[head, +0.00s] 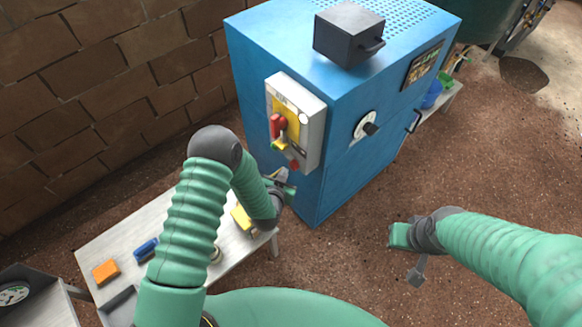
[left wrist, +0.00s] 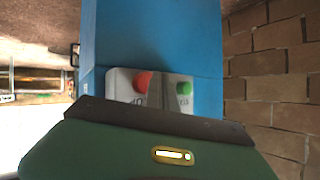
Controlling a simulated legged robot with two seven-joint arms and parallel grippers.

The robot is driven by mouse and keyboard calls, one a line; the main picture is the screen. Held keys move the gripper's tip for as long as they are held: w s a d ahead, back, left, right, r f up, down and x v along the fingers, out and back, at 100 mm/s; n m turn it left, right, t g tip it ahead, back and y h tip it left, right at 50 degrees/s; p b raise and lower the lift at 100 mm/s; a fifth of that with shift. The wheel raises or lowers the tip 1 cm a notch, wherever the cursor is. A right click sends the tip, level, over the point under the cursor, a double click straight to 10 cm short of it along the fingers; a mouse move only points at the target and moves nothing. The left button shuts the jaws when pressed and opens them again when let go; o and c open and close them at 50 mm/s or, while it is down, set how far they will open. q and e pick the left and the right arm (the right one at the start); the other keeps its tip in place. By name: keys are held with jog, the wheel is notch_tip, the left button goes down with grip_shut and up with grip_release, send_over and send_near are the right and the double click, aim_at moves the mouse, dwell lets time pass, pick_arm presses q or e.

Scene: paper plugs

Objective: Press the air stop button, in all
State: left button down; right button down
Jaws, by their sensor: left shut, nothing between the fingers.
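A pale control box (head: 313,120) is mounted on the blue cabinet (head: 330,185). In the left wrist view the red button (left wrist: 142,79) is left of the green button (left wrist: 184,88). My left gripper (head: 284,176) is just below these buttons in the head view, shut and empty. In the wrist view its dark fingers (left wrist: 157,92) cover the space between the two buttons; contact cannot be told. My right gripper (head: 408,255) is apart from the cabinet; its jaw state is unclear.
A red switch (head: 277,125) stands out higher on the control box. A dark box (head: 349,34) rests on the cabinet. A pale table (head: 185,254) with an orange block (head: 105,272) and a blue object (head: 146,249) is under my left arm. A brick wall (head: 110,80) is at left.

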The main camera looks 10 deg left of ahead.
pick_arm(q)
jog(key=shift+w+d+r, duration=0.1)
jog(key=shift+w+d, duration=0.35)
jog(key=shift+w, duration=0.05)
dwell(0.9)
jog(key=shift+s+a, duration=0.6)
jog(key=shift+s, duration=0.1)
jog(key=s+a, duration=0.1)
jog(key=s, duration=0.1)
jog(key=s+a+p, duration=0.1)
jog(key=s+a, duration=0.1)
dwell(0.5)
dwell(0.5)
